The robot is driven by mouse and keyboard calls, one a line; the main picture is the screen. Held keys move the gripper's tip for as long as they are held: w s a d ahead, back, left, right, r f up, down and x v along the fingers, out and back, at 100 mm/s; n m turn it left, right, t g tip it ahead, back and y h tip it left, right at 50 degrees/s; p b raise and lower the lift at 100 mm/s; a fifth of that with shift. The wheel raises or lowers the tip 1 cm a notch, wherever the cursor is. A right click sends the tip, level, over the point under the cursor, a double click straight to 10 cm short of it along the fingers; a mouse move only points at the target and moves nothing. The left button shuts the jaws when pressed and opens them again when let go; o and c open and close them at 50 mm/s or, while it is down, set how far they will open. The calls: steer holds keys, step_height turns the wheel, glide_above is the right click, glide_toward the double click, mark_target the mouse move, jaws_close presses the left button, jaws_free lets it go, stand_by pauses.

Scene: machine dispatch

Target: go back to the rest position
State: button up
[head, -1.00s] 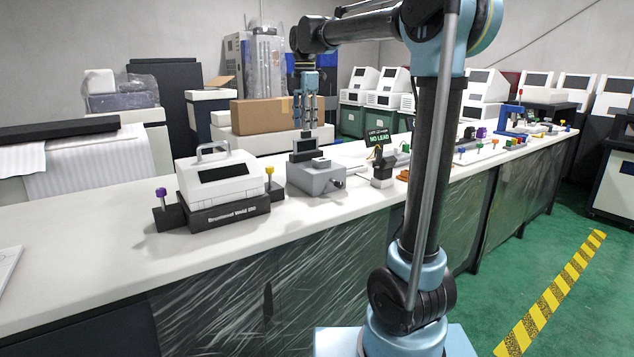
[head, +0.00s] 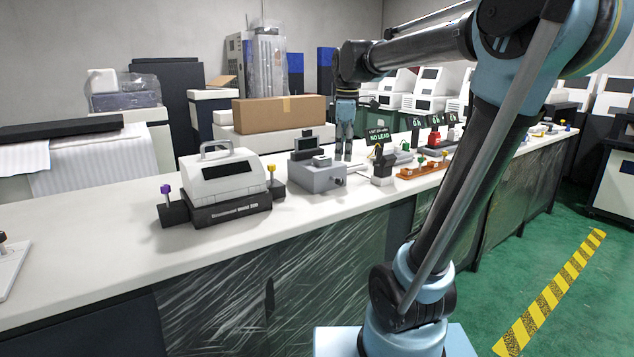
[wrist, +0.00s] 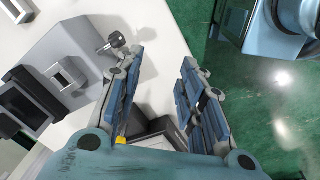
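My gripper (head: 344,143) hangs pointing down over the white bench (head: 110,230), just right of and behind a grey box with a small screen (head: 318,176). In the wrist view my gripper (wrist: 161,70) shows two blue-padded fingers standing apart with nothing held between them. The grey box (wrist: 75,60) and its side knob lie left of the fingers there. The bench edge and green floor show beyond the fingertips.
A white instrument (head: 228,178) on a black base stands left of the grey box. A cardboard box (head: 279,113) is behind. The bench's left front is mostly clear.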

steer(key=s+d+f+m, duration=0.5)
steer(key=s+f+m, duration=0.3)
steer(key=s+f, duration=0.2)
steer(key=s+d+f+m+t, duration=0.1)
steer(key=s+d+f+m, duration=0.5)
steer(key=s+f, duration=0.5)
step_height(320, 180, down, 4)
steer(key=shift+r+m, duration=0.15)
steer(key=shift+m, duration=0.85)
